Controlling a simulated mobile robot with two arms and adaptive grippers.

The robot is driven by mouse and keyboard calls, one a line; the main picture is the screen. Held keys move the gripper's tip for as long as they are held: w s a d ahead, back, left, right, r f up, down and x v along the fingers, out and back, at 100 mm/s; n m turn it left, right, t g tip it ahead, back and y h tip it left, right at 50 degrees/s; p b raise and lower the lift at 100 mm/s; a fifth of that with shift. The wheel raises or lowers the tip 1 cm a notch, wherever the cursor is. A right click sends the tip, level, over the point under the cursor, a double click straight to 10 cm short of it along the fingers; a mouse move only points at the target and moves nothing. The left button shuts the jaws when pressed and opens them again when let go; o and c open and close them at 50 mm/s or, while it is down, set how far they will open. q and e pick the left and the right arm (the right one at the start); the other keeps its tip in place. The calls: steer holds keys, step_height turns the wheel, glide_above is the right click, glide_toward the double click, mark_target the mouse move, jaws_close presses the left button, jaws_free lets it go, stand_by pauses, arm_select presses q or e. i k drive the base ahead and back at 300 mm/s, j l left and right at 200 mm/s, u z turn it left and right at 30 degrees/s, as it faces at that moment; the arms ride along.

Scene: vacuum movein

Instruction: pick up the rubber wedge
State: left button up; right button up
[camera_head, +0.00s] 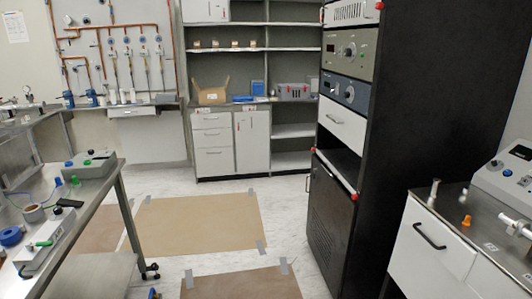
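I cannot make out the rubber wedge for sure. A small black object (69,203) lies on the steel bench at the left, but it is too small to tell what it is. A small blue and orange object (153,294) shows at the bottom edge, low near the floor, mostly cut off. Neither of my grippers shows in the head view.
The steel bench (116,192) on wheels stands at left. A tall black rack cabinet (420,130) stands right of centre, beside a white-drawered counter (432,254). Taped brown sheets (195,222) lie on the floor between. Shelves (228,50) stand at the back.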

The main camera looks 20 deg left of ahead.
mark_target(64, 203)
steer(key=i+j+u, duration=0.2)
steer(key=u, duration=0.25)
steer(key=i+j+u, duration=0.1)
steer(key=i+u, duration=0.55)
steer(key=u, duration=0.2)
steer(key=i+u, duration=0.25)
steer(key=u, duration=0.15)
steer(key=i+l+u, duration=0.2)
steer(key=u, duration=0.25)
steer(key=i+l+u, duration=0.25)
steer(key=u, duration=0.15)
steer(key=i+l+u, duration=0.1)
steer(key=i+u, duration=0.15)
steer(key=i, duration=0.15)
